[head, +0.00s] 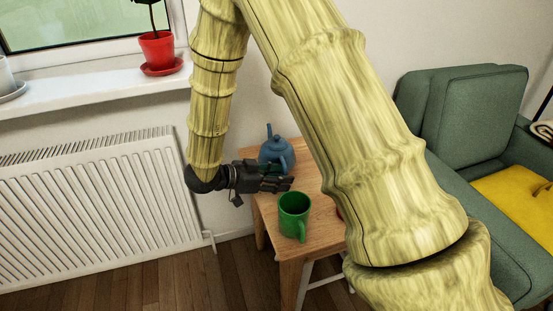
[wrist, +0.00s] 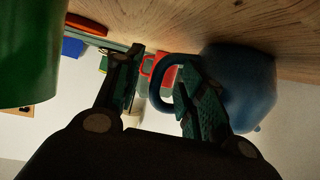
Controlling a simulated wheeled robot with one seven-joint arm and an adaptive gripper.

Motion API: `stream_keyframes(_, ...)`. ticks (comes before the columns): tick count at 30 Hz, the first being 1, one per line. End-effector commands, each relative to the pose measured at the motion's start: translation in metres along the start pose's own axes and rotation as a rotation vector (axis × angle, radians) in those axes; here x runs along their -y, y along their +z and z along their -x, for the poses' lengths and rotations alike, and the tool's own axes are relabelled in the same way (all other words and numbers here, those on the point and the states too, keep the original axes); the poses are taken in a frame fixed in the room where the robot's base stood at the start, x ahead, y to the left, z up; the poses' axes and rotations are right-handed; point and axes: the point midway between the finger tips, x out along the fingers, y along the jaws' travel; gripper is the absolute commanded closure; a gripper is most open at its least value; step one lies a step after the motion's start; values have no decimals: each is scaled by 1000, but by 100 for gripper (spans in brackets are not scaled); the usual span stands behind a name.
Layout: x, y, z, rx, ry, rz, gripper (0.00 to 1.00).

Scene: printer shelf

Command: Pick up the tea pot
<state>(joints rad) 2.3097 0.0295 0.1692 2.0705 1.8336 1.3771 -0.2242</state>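The blue tea pot (head: 275,152) stands on a small wooden table (head: 308,172), behind my gripper in the head view. In the wrist view the tea pot (wrist: 240,85) is at the right, and its looped handle (wrist: 157,85) reaches into the space between my fingers. My gripper (head: 287,184) is held low over the table, between the tea pot and a green mug. In the wrist view my gripper (wrist: 160,62) is open, with the fingers well apart. The right finger covers part of the handle. I cannot tell whether it touches it.
The green mug (head: 294,214) stands near the table's front edge, close to my gripper; it also shows at the left of the wrist view (wrist: 25,50). A red object (wrist: 158,68) shows beyond the fingers. A radiator (head: 95,215) is left, a green armchair (head: 465,120) right.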

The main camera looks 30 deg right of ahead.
Motion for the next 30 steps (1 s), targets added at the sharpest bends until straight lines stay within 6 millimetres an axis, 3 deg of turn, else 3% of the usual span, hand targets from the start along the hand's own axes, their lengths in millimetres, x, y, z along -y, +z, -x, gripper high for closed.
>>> stream_keyframes(2,0,0,0,0,0,0,62)
stream_keyframes(8,0,0,0,0,0,0,98)
stream_keyframes(9,0,0,0,0,0,0,100)
stream_keyframes(23,1,-2,1,-2,-1,-2,100)
stream_keyframes(30,1,-22,10,-1,-2,-5,100)
